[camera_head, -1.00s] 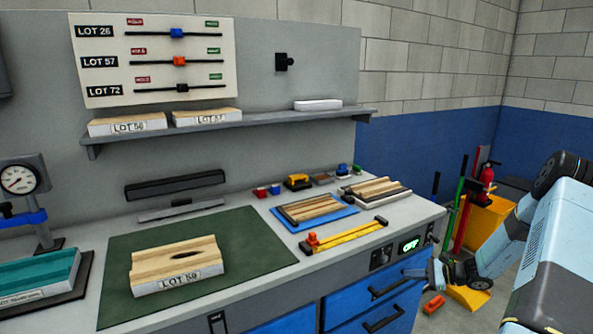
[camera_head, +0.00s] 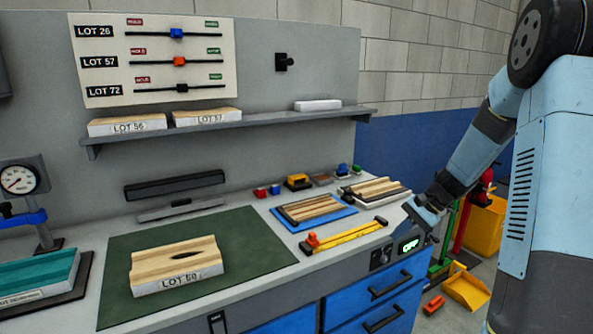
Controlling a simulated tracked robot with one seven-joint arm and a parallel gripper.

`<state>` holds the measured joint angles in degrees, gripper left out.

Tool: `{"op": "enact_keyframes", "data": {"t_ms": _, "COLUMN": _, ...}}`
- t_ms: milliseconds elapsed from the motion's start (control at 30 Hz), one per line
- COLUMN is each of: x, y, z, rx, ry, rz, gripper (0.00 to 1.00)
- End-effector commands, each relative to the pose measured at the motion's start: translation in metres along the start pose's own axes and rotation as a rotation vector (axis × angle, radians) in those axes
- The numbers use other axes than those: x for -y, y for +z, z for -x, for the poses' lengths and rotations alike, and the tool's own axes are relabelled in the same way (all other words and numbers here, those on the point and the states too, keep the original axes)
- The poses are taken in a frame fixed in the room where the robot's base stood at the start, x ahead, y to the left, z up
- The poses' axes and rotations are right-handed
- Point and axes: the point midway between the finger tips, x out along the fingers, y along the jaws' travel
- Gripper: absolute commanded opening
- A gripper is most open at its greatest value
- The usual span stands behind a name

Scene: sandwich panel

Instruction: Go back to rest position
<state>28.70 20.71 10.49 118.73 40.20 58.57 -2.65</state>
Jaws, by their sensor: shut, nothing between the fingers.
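My gripper (camera_head: 424,216) is at the end of my blue arm on the right side of the view. It is shut and empty, in front of the right end of the workbench, close above the lit green display (camera_head: 409,245) in the picture. I cannot tell its exact gap to the bench edge. The LOT 50 sandwich panel (camera_head: 178,265) lies on the green mat (camera_head: 240,245), with a dark slit in its top face.
A yellow clamp-like tool (camera_head: 350,234), wood strips on a blue tray (camera_head: 345,219) and another wood stack (camera_head: 375,188) lie near the bench's right end. A shelf (camera_head: 255,116) holds more panels. A yellow dustpan (camera_head: 465,288) and orange block (camera_head: 433,305) are on the floor.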

Motion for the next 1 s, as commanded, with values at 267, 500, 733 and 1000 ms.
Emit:
{"op": "enact_keyframes", "data": {"t_ms": 267, "x": 0.013, "y": 0.068, "z": 0.030, "rx": -0.101, "ry": 0.127, "rz": 0.170, "gripper": 0.00}}
{"op": "enact_keyframes", "data": {"t_ms": 500, "x": 0.014, "y": 0.123, "z": 0.054, "rx": -0.189, "ry": 0.221, "rz": 0.308, "gripper": 0.00}}
{"op": "enact_keyframes", "data": {"t_ms": 733, "x": 0.008, "y": 0.173, "z": 0.074, "rx": -0.281, "ry": 0.299, "rz": 0.437, "gripper": 0.00}}
{"op": "enact_keyframes", "data": {"t_ms": 1000, "x": -0.008, "y": 0.227, "z": 0.096, "rx": -0.393, "ry": 0.372, "rz": 0.583, "gripper": 0.00}}
